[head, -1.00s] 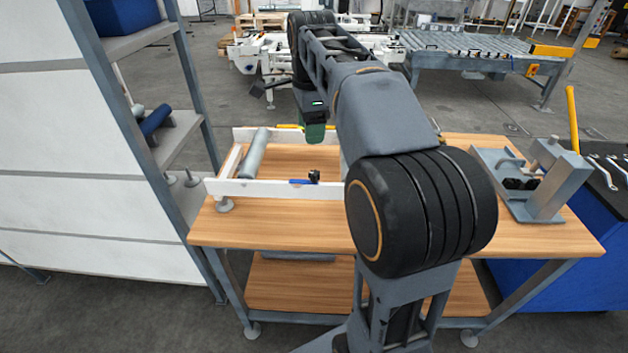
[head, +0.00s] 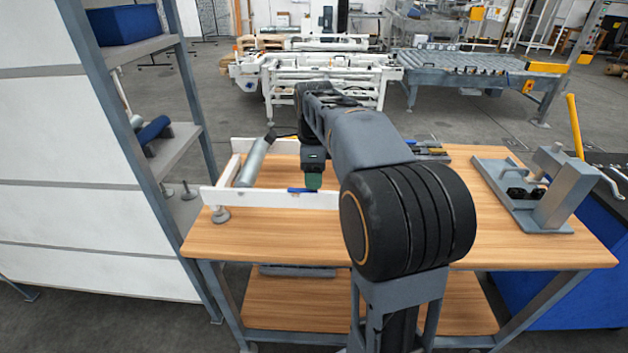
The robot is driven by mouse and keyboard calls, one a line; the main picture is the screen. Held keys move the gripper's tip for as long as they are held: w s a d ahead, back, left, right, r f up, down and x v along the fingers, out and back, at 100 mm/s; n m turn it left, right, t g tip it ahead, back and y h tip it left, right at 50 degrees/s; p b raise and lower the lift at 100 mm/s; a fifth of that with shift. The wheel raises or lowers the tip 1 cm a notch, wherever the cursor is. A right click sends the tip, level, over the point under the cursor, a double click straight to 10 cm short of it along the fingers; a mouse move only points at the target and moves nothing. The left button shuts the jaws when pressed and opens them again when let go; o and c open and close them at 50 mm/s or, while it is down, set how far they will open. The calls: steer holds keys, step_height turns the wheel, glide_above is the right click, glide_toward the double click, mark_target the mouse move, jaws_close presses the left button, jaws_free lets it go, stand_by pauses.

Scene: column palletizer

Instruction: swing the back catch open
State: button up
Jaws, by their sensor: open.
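A white frame (head: 219,197) stands on the wooden table, with a grey roller (head: 253,162) lying between its front and back rails. The back rail (head: 285,146) shows only in part behind my arm, and the back catch is hidden. A blue front catch (head: 298,190) lies along the front rail. My gripper (head: 313,183) points down, its green end close to the front rail at the right end of the blue catch. I cannot tell whether it touches the rail. It is open, with nothing seen in it.
The table (head: 290,230) is clear along its front. A grey fixture (head: 545,190) stands at the table's right end, near a blue cabinet (head: 560,275). A shelf rack (head: 150,130) stands close on the left. My arm covers the frame's right part.

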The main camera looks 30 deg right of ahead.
steer(key=shift+f, duration=0.8)
steer(key=shift+c, duration=0.4)
steer(key=c, duration=0.9)
steer(key=shift+o, duration=0.2)
steer(key=shift+n, duration=0.3)
steer(key=n+p, duration=0.2)
steer(key=n, duration=0.2)
steer(key=shift+r, duration=0.1)
steer(key=n+p, duration=0.2)
steer(key=n, duration=0.3)
steer(key=shift+n, duration=0.4)
